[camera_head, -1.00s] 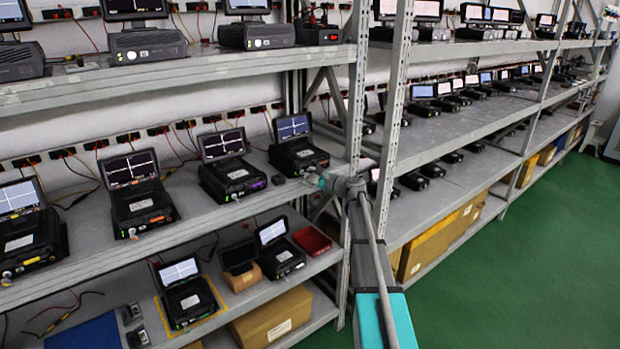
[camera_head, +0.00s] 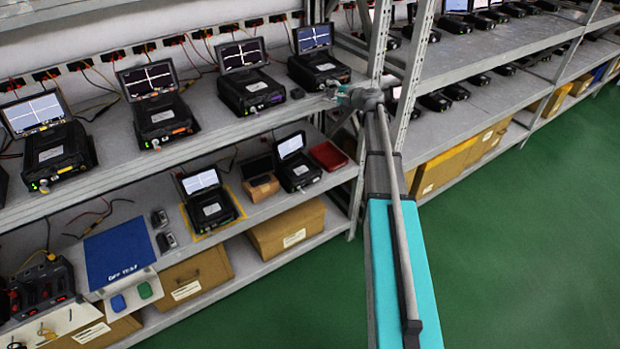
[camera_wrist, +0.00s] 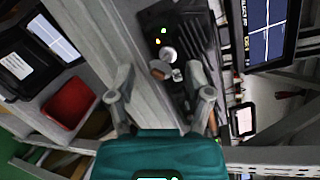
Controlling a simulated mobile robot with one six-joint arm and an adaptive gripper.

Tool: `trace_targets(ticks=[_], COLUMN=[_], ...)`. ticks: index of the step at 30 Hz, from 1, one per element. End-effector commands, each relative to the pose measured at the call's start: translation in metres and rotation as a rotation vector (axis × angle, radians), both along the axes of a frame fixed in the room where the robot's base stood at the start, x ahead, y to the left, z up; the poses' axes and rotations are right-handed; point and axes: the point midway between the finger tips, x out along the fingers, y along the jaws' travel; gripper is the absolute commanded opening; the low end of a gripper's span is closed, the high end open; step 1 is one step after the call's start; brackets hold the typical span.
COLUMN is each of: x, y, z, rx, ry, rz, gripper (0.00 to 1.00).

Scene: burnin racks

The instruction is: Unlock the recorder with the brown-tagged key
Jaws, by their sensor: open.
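A black recorder (camera_head: 318,70) with a lit raised screen stands at the right end of the middle shelf. My gripper (camera_head: 338,94) is at its front right corner, small and partly hidden by my wrist. In the wrist view my gripper (camera_wrist: 163,90) is open, its fingers apart. A round silver part (camera_wrist: 168,54) and a small brown piece (camera_wrist: 158,67), possibly the key's tag, are at the front between the fingers. I cannot tell whether the key is in the lock.
More recorders (camera_head: 160,108) stand left along the shelf. A rack post (camera_head: 378,40) stands close by the gripper. The green floor is clear at right.

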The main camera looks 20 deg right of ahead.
Motion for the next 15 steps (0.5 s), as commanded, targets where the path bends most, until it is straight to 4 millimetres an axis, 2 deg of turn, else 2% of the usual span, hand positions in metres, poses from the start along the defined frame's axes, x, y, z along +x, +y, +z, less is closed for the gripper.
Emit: trace_targets(ticks=[15], x=[-0.0011], y=[0.0028], z=[0.0019], rx=[-0.468], ry=[-0.1], rz=[0.0], gripper=[0.66])
